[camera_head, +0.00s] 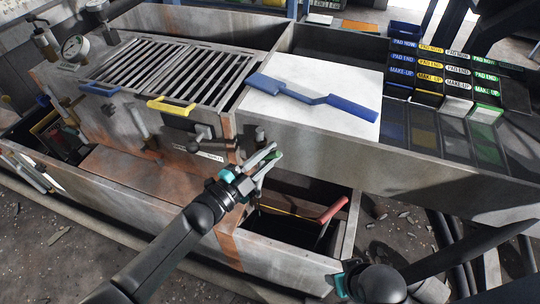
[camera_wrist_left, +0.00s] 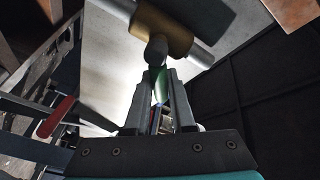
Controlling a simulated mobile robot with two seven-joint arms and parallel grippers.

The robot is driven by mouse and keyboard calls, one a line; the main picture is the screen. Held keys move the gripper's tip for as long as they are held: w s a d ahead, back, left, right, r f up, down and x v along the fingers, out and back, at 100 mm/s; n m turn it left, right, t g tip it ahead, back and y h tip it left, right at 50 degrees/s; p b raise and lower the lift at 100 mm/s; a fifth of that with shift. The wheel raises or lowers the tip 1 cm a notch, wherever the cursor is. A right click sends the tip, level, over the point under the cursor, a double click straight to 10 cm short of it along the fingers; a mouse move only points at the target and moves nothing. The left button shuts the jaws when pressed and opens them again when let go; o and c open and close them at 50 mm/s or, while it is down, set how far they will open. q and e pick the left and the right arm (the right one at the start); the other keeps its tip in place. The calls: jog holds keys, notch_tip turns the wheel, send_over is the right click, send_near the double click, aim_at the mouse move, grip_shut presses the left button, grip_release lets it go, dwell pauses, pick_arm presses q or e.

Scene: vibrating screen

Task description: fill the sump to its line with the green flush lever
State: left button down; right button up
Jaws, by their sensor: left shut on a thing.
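The green flush lever (camera_head: 272,158) shows at the front corner of the screen box. My left gripper (camera_head: 266,160) is shut on it. In the left wrist view the lever's green grip (camera_wrist_left: 160,86) lies between the fingers (camera_wrist_left: 160,92), below a brass-coloured valve body (camera_wrist_left: 162,32). The sump (camera_head: 342,240) is the open metal box below, with a dark inside. A thin yellow-orange line (camera_head: 284,211) crosses its inner wall. I cannot make out the liquid level. My right arm's teal wrist part shows at the bottom, but its fingers cannot be made out.
A red-handled tool (camera_head: 333,210) leans in the sump. A blue scraper (camera_head: 320,98) lies on a white board (camera_head: 350,82). The slatted screen (camera_head: 172,72) has a blue handle (camera_head: 98,90) and a yellow handle (camera_head: 170,106). Labelled boxes (camera_head: 430,75) stand at the right.

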dwell(0.3)
pick_arm(q)
jog(key=c, duration=0.8)
grip_release()
pick_arm(e)
jog(key=shift+w, duration=0.15)
pick_arm(q)
jog(key=shift+o, duration=0.2)
pick_arm(e)
jog(key=shift+r, duration=0.1)
pick_arm(q)
jog(key=shift+s+a, duration=0.4)
jog(key=shift+s, duration=0.05)
jog(key=p+v, duration=0.3)
jog(key=v, duration=1.1)
jog(key=shift+p, duration=0.35)
pick_arm(e)
jog(key=s+f+g, duration=0.1)
jog(key=s+f, duration=0.2)
jog(key=f, duration=0.4)
jog(key=shift+s+d, duration=0.25)
jog(key=shift+d, duration=0.05)
pick_arm(q)
jog(key=shift+f, duration=0.1)
pick_arm(e)
jog(key=shift+f, duration=0.1)
